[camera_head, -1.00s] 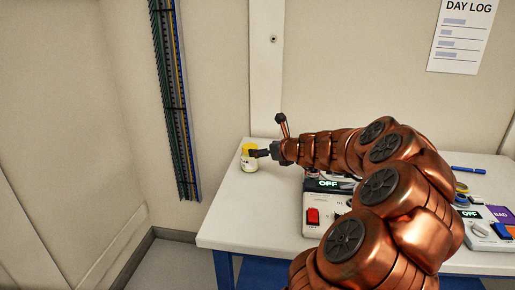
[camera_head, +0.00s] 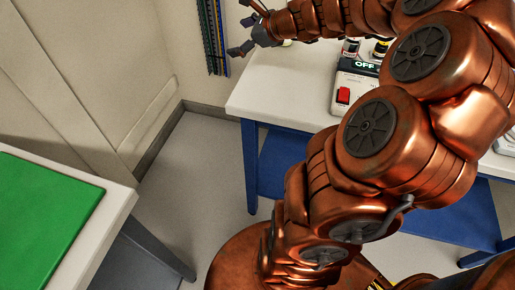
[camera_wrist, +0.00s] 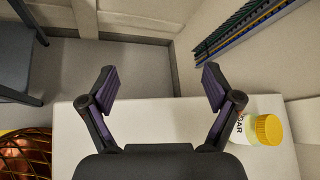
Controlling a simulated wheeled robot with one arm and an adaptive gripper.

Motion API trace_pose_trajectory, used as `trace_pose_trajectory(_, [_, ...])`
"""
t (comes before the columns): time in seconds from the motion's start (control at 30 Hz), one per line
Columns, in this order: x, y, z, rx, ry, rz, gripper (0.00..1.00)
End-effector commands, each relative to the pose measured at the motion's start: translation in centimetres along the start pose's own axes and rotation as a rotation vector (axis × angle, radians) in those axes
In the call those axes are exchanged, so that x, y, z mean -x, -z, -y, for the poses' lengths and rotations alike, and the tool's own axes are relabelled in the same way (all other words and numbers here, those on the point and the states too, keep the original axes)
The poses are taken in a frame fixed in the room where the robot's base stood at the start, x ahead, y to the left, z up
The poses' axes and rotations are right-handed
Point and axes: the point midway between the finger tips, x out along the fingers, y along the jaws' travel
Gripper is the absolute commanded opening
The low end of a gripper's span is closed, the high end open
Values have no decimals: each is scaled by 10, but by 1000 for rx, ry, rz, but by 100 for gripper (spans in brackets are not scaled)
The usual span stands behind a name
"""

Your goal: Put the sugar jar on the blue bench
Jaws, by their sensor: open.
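The sugar jar (camera_wrist: 266,130), white-labelled with a yellow lid, shows at the right of the wrist view, outside and beside my gripper's right finger. My gripper (camera_wrist: 158,72) is open, with nothing between its fingers. In the head view my gripper (camera_head: 243,35) is over the left end of a white-topped bench (camera_head: 290,85) with blue legs and a blue lower shelf. The jar is almost wholly hidden behind my gripper in that view. The bench's white top (camera_wrist: 165,120) also lies below my gripper in the wrist view.
A control box (camera_head: 350,90) with a red switch and an OFF display stands on the bench. A second table with a green mat (camera_head: 45,205) stands at the left. Grey floor (camera_head: 190,165) lies clear between the two. A cable strip (camera_head: 213,35) runs up the wall.

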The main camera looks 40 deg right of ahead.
Motion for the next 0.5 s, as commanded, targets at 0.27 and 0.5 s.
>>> trace_pose_trajectory(0.27, [-8, -51, -208, 789, -528, 36, 89])
trace_pose_trajectory(0.5, [56, -13, -330, 1390, -977, 109, 89])
